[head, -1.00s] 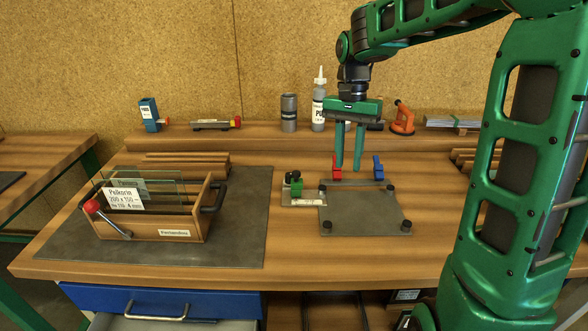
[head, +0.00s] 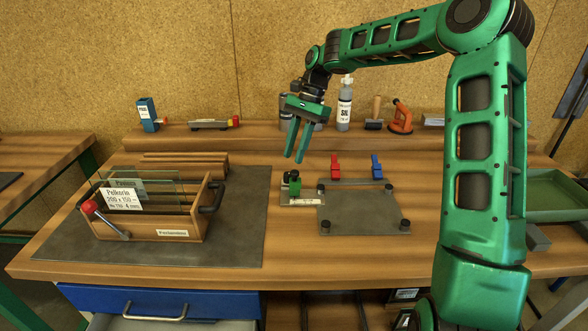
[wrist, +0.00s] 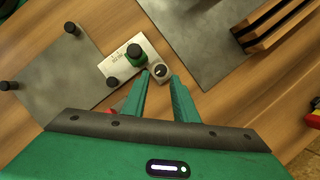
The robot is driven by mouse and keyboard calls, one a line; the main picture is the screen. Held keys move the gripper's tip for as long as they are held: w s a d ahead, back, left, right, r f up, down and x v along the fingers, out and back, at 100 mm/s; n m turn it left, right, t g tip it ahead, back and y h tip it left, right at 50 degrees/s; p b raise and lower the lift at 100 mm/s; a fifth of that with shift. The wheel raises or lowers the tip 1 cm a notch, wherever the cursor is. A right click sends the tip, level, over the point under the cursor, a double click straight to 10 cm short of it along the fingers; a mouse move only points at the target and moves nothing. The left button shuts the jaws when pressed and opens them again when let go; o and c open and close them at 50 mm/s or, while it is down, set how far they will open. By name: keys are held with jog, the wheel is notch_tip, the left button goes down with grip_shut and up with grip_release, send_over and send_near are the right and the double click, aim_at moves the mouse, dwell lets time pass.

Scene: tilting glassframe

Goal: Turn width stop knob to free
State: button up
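The width stop is a small pale metal plate (head: 300,199) at the left edge of a grey board (head: 362,209), with a green block (head: 294,184) on it. In the wrist view the plate (wrist: 122,66) carries a black-topped green part (wrist: 136,54), a black knob (wrist: 112,82) and a round silver dial with a dark mark (wrist: 160,71). I cannot tell for sure which is the width stop knob or what its setting is. My gripper (head: 294,158) is open and empty, tilted, above and behind the plate. In the wrist view its fingertips (wrist: 160,76) appear either side of the dial, apparently above it.
A red clamp (head: 335,167) and a blue clamp (head: 377,167) stand behind the board, with black posts at its corners. A wooden box of glass panes (head: 165,225) stands on the dark mat (head: 240,235) at left. Bottles and tools line the back shelf (head: 260,138).

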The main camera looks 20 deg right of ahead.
aim_at(288, 174)
jog(key=shift+x, duration=3)
